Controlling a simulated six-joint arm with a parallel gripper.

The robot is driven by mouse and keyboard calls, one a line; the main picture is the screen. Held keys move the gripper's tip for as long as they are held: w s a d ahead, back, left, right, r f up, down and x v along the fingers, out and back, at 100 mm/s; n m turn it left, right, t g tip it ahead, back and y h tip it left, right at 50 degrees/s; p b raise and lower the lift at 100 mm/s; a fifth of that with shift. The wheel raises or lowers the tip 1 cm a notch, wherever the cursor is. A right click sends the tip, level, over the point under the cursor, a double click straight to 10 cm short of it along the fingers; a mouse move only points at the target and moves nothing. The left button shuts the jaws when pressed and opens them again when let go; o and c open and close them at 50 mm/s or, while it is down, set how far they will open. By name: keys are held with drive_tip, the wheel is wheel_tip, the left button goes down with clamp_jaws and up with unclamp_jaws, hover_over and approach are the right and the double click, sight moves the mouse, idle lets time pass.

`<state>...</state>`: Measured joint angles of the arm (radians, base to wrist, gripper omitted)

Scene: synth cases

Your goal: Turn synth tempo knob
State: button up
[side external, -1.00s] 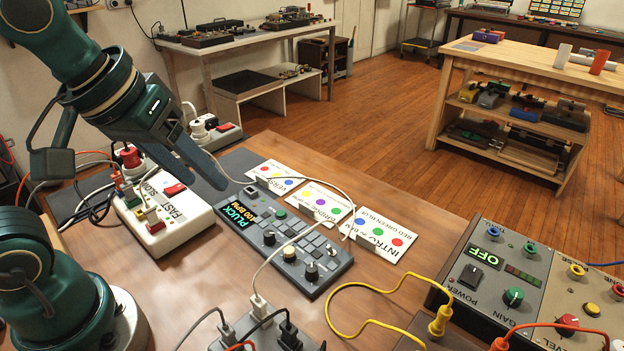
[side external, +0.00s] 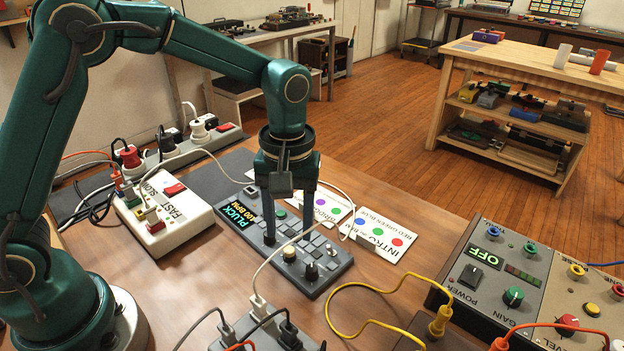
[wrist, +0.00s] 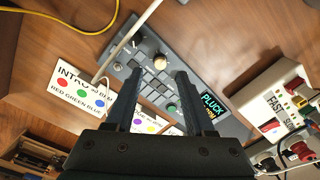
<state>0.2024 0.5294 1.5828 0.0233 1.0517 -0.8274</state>
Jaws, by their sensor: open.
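The synth (side external: 335,265) is a dark grey box lying flat on the wooden table, its screen (side external: 243,218) reading PLUCK and 100 BPM. It has a cream-topped knob (side external: 289,254), a black knob (side external: 311,271) and several pads. I cannot read which knob is marked tempo. My gripper (side external: 289,235) points down over the synth, open and empty, and one finger hides a further knob. In the wrist view my gripper (wrist: 160,74) has its fingertips either side of the cream-topped knob (wrist: 160,62), which appears slightly beyond them. Contact cannot be told.
A white cable (side external: 268,268) crosses the synth. Colour cards (side external: 375,242) lie behind it. A white FAST/SLOW box (side external: 182,235) stands left, and a grey power unit (side external: 462,305) reading OFF stands right. A yellow cable (side external: 345,335) lies in front.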

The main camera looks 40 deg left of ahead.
sight(289, 250)
drive_tip(key=shift+s+f, duration=0.1)
drive_tip(key=shift+f, duration=2.15)
clamp_jaws()
